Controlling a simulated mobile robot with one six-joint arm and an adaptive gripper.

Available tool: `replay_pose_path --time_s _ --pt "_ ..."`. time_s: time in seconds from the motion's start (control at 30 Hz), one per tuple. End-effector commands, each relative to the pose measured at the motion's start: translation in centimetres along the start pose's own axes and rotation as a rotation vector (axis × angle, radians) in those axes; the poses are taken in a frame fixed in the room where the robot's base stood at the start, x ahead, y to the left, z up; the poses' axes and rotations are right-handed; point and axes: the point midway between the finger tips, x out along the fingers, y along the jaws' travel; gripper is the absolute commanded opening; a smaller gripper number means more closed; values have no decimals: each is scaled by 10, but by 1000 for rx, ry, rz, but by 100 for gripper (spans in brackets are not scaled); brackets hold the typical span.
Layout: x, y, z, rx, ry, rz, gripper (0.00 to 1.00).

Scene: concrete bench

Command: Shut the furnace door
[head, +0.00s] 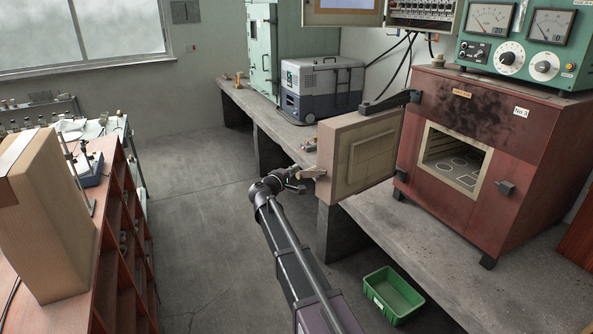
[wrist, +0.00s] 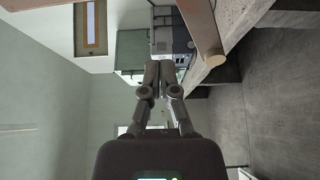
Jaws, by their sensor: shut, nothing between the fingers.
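The red-brown furnace (head: 475,185) stands on the bench at the right, its square chamber opening (head: 455,150) uncovered. Its beige door (head: 350,155) stands wide open, swung out to the left on a dark hinge arm (head: 390,103). A pale handle (head: 313,173) sticks out at the door's free edge. My gripper (head: 293,180) is just left of this handle in the head view; I cannot tell whether they touch. In the wrist view my gripper (wrist: 159,70) has its fingers together with nothing between them. A tan round-ended bar (wrist: 208,45), likely the handle, shows to their right.
The concrete bench (head: 390,225) runs along the right, with a grey cooler (head: 322,88) and green cabinet (head: 263,45) farther back. A green bin (head: 393,294) sits on the floor below. A cardboard box (head: 50,215) stands at the left. The middle floor is clear.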

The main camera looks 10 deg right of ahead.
Motion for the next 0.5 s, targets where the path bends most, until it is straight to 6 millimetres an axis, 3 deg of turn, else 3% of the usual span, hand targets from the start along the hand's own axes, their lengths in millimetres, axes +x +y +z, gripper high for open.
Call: replay_pose_path --time_s 0.5 --pt "76 0 -1 0 -2 0 0"
